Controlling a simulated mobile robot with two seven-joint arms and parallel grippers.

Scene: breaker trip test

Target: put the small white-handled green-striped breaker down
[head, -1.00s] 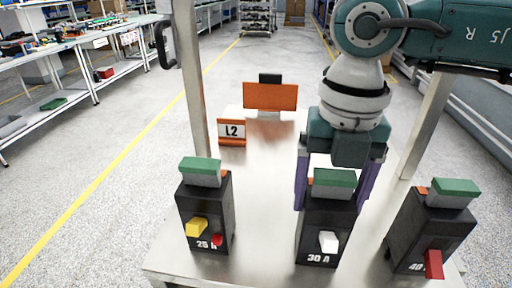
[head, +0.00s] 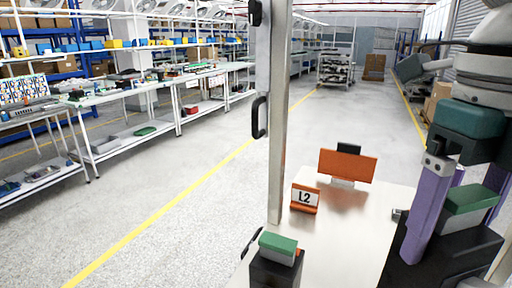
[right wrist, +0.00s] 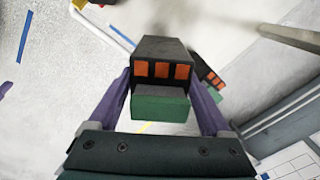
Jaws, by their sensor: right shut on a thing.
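The breaker in my right gripper has a green stripe (head: 470,199) over a grey block and a dark body (head: 440,262). My right gripper (head: 452,215) is shut on it, with purple fingers on either side. In the right wrist view the held breaker (right wrist: 160,60) shows orange terminals and sits between the fingers. It appears raised, since another breaker (right wrist: 206,70) looks smaller and farther behind it. Its white handle is hidden now; it showed earlier with "30 A". My left gripper is not in view.
Another green-topped breaker (head: 277,258) stands at the bottom, partly cut off. The metal tabletop (head: 345,235) is bare in its middle. An L2 sign (head: 305,198) and an orange plate (head: 347,165) stand toward the back. A metal post (head: 279,110) rises at its left.

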